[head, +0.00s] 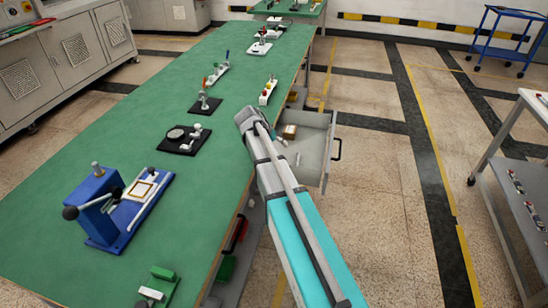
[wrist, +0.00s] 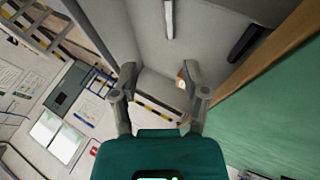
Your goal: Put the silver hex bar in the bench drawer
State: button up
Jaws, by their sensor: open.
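The green-topped bench (head: 210,70) has a grey drawer (head: 317,160) standing open on its right side. A small tan box (head: 289,131) and a small pale piece (head: 298,159) show in the drawer. I cannot tell whether the pale piece is the silver hex bar. In the wrist view my gripper (wrist: 160,72) is open, with nothing held between its fingers. A pale, narrow bar (wrist: 169,18) lies against a grey surface beyond the fingertips; I cannot identify it surely. In the head view my arm hides part of the bench edge and drawer, and my fingers cannot be made out.
A blue press (head: 98,205), a black plate fixture (head: 184,139) and several small fixtures stand on the bench. A grey table (head: 525,110) with a lower shelf stands at the right, and a blue cart (head: 500,40) behind. The floor between is open.

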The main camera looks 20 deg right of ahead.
jog(key=s+a+f+n+y, duration=0.2)
jog(key=s+a, duration=0.5)
jog(key=s, duration=0.4)
jog(key=s+a+f+n+y, duration=0.1)
jog(key=s+a+n+y, duration=0.2)
jog(key=s, duration=0.8)
jog(key=a+y, duration=0.2)
jog(key=a, duration=0.2)
jog(key=shift+s+f+n+g, duration=0.3)
jog(key=shift+f+g, duration=0.05)
jog(key=shift+g, duration=0.05)
jog(key=shift+r, duration=0.1)
notch_tip(320, 180, up, 14)
jog(key=p, duration=1.3)
jog(key=shift+f+p, duration=0.25)
jog(key=shift+p, duration=0.1)
jog(key=shift+a, duration=0.1)
